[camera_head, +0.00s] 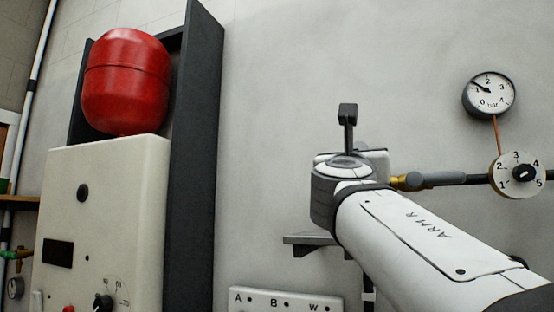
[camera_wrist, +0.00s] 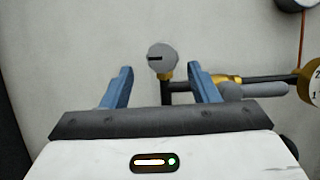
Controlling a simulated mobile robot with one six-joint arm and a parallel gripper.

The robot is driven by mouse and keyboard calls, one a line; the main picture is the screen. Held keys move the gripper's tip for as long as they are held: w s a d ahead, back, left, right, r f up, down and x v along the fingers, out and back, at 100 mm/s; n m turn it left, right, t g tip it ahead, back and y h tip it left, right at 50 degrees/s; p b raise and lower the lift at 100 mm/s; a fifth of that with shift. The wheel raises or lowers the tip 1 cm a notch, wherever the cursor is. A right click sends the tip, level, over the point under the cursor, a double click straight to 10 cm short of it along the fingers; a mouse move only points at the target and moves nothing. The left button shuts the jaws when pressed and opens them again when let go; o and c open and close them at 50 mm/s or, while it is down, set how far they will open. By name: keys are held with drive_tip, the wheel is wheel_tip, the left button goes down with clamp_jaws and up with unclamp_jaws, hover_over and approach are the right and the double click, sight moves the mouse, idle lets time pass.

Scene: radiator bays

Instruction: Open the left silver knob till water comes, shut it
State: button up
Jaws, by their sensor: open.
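A round silver-grey knob (camera_wrist: 162,57) with a dark slot sits on a brass neck above a dark pipe in the wrist view. My gripper (camera_wrist: 160,69) is open, with its two blue fingers apart to the left and right of the knob in the picture. Whether either finger touches it, and how deep it lies between them, I cannot tell. In the head view my arm and wrist hide the knob. No water shows in either view.
A brass fitting with a grey lever (camera_head: 435,180) lies right of my wrist. Beyond are a numbered dial (camera_head: 517,174) and a bar gauge (camera_head: 488,95). A dark bracket (camera_head: 310,240) and a panel marked A, B, W (camera_head: 285,301) are below. A red tank (camera_head: 126,80) stands left.

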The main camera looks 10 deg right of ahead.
sight(360, 148)
drive_tip(key=p+x, duration=0.2)
drive_tip(key=x, duration=0.4)
drive_tip(key=shift+d+r, duration=0.1)
drive_tip(key=shift+r, duration=0.1)
drive_tip(key=shift+w+d+r+p, duration=0.15)
drive_tip(key=shift+d+r+p, duration=0.05)
drive_tip(key=shift+d+p, duration=0.1)
drive_tip(key=shift+w+f, duration=0.1)
drive_tip(key=c, duration=0.9)
